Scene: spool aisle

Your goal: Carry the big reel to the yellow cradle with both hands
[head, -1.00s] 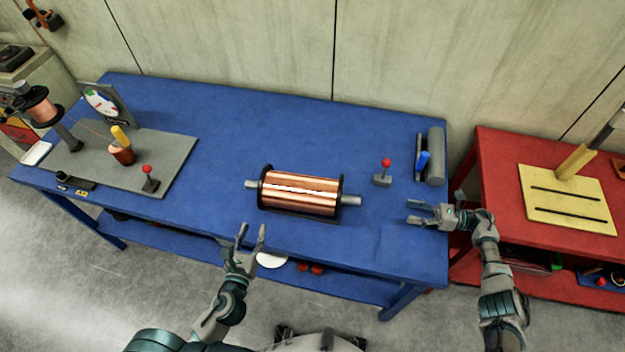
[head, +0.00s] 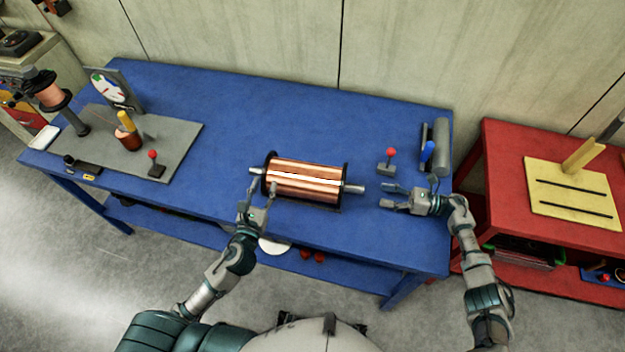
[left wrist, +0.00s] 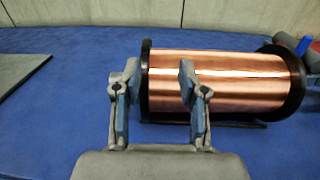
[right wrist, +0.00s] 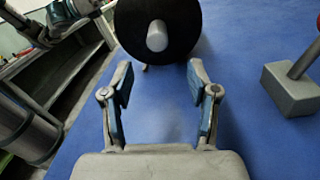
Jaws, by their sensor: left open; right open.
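The big reel (head: 302,180), wound with copper wire between black flanges, lies on its side on the blue table, a grey axle stub at each end. My left gripper (head: 260,200) is open at the reel's left end; in the left wrist view its fingers (left wrist: 158,90) stand either side of the left flange (left wrist: 145,80). Whether they touch it I cannot tell. My right gripper (head: 385,197) is open and empty, right of the reel, facing the right axle stub (right wrist: 157,36) with a gap. The yellow cradle (head: 572,190), a plate with two dark slots, sits on the red table.
A red-knobbed lever (head: 389,162) stands behind my right gripper. A grey cylinder and blue item (head: 430,152) are at the blue table's right end. A grey board (head: 180,150) with a small spool and dial is at left. A gap separates the blue table from the red table (head: 500,160).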

